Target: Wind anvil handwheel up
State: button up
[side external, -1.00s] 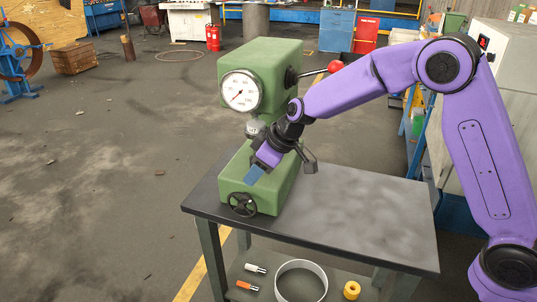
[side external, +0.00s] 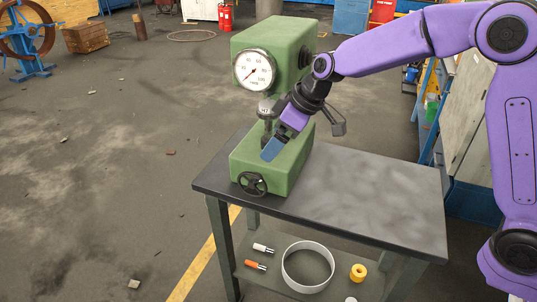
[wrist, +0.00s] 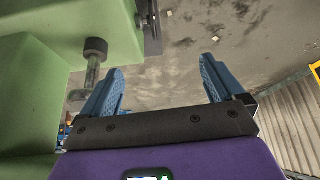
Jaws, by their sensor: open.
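The green bench machine (side external: 278,52) has a round white dial gauge (side external: 254,70). Its black handwheel (side external: 252,183) is on the front of the green base (side external: 272,176) and stands upright. A short metal anvil column (side external: 268,128) rises between base and head, partly hidden by my arm. My gripper (side external: 270,152) is open and angled down above the base, up and right of the handwheel and apart from it. In the wrist view my gripper (wrist: 160,68) has both blue fingers spread with nothing between. The handwheel (wrist: 150,22) shows edge-on at the top there, beyond the left finger.
The dark table top (side external: 370,195) is clear to the right of the machine. The lower shelf holds a grey ring (side external: 308,284), a yellow part (side external: 358,273) and small orange and white tools. In the wrist view a dark-capped metal stem (wrist: 94,60) stands close to the left finger.

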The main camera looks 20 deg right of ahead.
jog(key=a+f+n+g+h, duration=0.2)
jog(key=a+n, duration=0.3)
jog(key=n, duration=0.2)
jog(key=n+t+h, duration=0.1)
jog(key=n+h, duration=0.4)
jog(key=n, duration=0.5)
send_near(251, 184)
jog(key=x, duration=1.1)
jog(key=shift+d+f, duration=0.1)
jog(key=shift+f, duration=0.05)
jog(key=c, duration=0.7)
